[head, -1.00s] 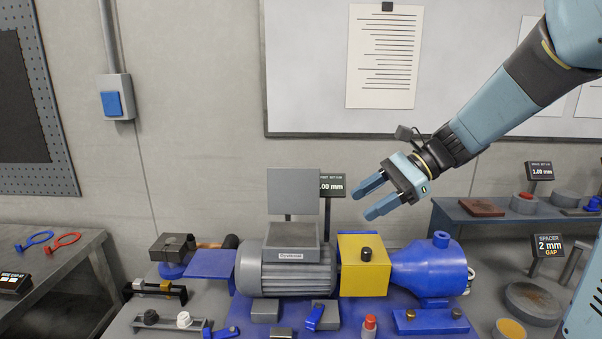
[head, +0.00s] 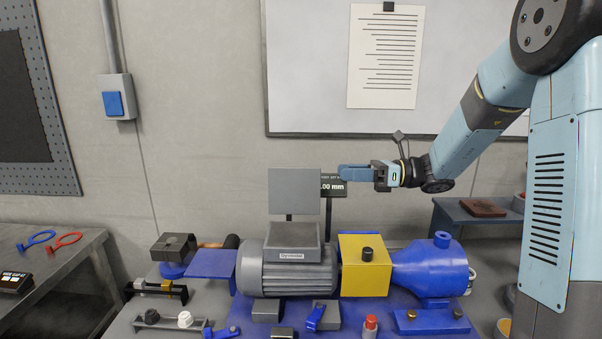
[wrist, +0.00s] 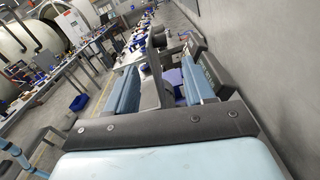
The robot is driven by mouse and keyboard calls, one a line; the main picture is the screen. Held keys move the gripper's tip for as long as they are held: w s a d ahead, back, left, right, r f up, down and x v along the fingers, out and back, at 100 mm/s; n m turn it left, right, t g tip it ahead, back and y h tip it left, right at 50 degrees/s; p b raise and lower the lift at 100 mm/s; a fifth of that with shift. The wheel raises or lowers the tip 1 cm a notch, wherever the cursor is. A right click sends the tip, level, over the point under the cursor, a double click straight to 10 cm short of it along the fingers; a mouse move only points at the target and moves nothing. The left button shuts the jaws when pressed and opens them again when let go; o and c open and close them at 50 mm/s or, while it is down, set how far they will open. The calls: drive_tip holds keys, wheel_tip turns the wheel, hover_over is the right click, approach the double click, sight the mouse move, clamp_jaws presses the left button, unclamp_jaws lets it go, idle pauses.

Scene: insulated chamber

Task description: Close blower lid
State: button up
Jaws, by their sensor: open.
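The lid (head: 295,191) is a flat grey square panel.
A yellow block (head: 364,266) and a blue cone-shaped housing (head: 430,267) sit right of the motor. A black "1.00 mm" sign (head: 332,185) stands behind, close to my fingers. Small parts crowd the bench front.

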sight(303, 171)
drive_tip(key=a, duration=1.1)
drive_tip(key=shift+s+a, duration=0.3)
drive_tip(key=shift+s, duration=0.05)
drive_tip(key=shift+c, duration=0.4)
drive_tip(key=shift+r, duration=0.1)
clamp_jaws()
drive_tip(key=shift+a, duration=0.2)
drive_tip(key=shift+d, duration=0.25)
